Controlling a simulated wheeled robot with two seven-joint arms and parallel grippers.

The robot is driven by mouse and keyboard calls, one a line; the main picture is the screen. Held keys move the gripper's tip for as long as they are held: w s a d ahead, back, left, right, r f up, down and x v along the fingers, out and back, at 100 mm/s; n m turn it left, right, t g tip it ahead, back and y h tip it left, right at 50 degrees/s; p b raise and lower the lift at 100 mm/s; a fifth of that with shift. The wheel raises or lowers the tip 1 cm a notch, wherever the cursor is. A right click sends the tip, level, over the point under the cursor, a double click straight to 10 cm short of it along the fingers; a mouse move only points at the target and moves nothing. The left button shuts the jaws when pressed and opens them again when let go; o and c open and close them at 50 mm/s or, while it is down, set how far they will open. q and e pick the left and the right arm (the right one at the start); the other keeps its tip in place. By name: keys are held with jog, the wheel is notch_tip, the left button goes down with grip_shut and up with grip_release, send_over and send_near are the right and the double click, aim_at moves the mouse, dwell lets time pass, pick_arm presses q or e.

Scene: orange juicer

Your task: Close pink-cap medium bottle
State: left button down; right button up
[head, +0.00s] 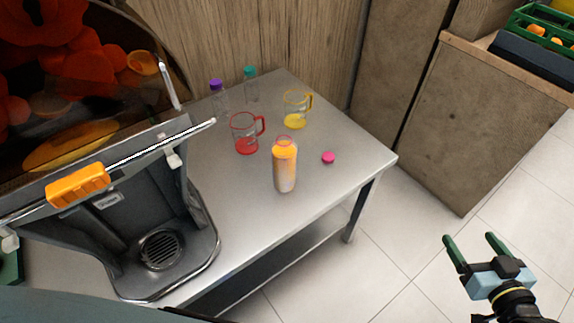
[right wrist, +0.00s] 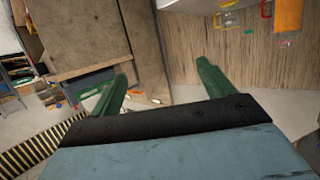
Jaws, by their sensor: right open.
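The medium bottle (head: 285,170) stands upright on the metal table, filled with orange juice, its top open. The pink cap (head: 328,157) lies on the table to the right of the bottle, apart from it. My right gripper (head: 473,241) is open and empty, out over the floor to the right of the table and well away from both. In the right wrist view its green fingers (right wrist: 160,85) are spread with nothing between them. My left gripper is not in view.
A red-handled jug (head: 246,135) and a yellow-handled jug (head: 295,110) stand behind the bottle. Purple-capped (head: 217,96) and teal-capped (head: 251,86) bottles stand farther back. The juicer (head: 185,215) fills the left. The metal table (head: 345,135) is clear around the cap.

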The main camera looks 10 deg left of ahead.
dwell(0.3)
jog(key=shift+c, duration=0.8)
jog(key=s+d+f+g, duration=0.1)
jog(key=f, duration=0.3)
jog(key=s+d+f+g+h, duration=0.1)
jog(key=f, duration=0.4)
jog(key=s+d+f+m+h, duration=0.1)
jog(key=f, duration=0.4)
jog(key=shift+s+g, duration=0.1)
jog(key=shift+g, duration=0.3)
jog(key=shift+c, duration=1.3)
jog(key=s+f+g+h, duration=0.1)
jog(key=s+f, duration=0.2)
jog(key=f, duration=0.3)
jog(key=s+f+g, duration=0.2)
jog(key=s+f, duration=0.1)
jog(key=f, duration=0.2)
jog(key=s+a+f+g, duration=0.3)
jog(key=s+f, duration=0.5)
jog(key=s, duration=0.4)
jog(key=s+a+f+n+g, duration=0.1)
jog(key=s+f+g, duration=0.3)
jog(key=s+f, duration=0.5)
jog(key=s+a, duration=0.1)
jog(key=s, duration=0.2)
jog(key=shift+a+h, duration=0.4)
jog(key=shift+c, duration=0.3)
